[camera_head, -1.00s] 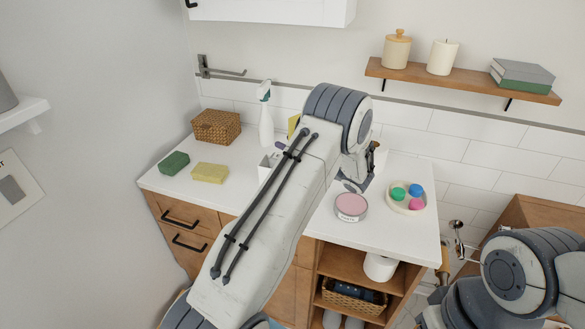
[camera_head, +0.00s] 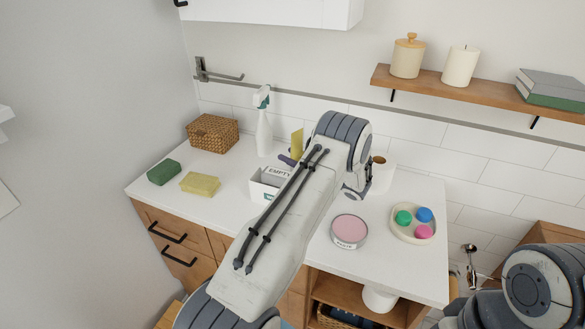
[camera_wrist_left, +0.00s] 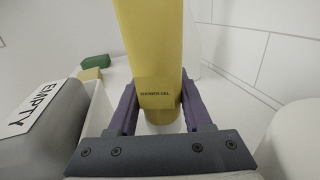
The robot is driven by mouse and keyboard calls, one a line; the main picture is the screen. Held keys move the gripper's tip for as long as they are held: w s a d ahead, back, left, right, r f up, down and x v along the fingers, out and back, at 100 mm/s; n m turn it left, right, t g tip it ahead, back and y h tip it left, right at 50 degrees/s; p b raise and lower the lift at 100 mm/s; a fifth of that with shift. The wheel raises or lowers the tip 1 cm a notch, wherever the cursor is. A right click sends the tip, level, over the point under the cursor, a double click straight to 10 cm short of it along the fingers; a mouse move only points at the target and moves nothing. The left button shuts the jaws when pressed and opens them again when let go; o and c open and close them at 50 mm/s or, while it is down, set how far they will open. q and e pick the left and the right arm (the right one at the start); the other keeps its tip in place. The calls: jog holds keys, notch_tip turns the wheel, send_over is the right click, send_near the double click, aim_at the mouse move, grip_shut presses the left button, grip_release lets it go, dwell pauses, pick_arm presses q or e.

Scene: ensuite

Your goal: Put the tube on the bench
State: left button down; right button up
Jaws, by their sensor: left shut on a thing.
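The yellow tube (camera_head: 297,143) is partly hidden behind my left arm in the head view. In the left wrist view the tube (camera_wrist_left: 150,45), marked "SHOWER GEL", stands roughly upright between the purple fingers of my left gripper (camera_wrist_left: 160,108), which is shut on it. In the head view only a little of the left gripper (camera_head: 288,160) shows beside the arm. The white-topped bench (camera_head: 225,185) lies below. Whether the tube's lower end touches the bench top is unclear. My right gripper is out of view.
A spray bottle (camera_head: 264,130), basket (camera_head: 213,133), green sponge (camera_head: 164,172), yellow sponge (camera_head: 200,184), pink tin (camera_head: 349,231) and round tray (camera_head: 398,226) are on the bench.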

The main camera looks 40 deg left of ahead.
pick_arm(q)
jog(key=shift+f+p, duration=0.3)
jog(key=shift+f, duration=1.9)
jog(key=shift+f, duration=0.1)
jog(key=shift+f, duration=0.15)
jog(key=c, duration=0.6)
grip_release()
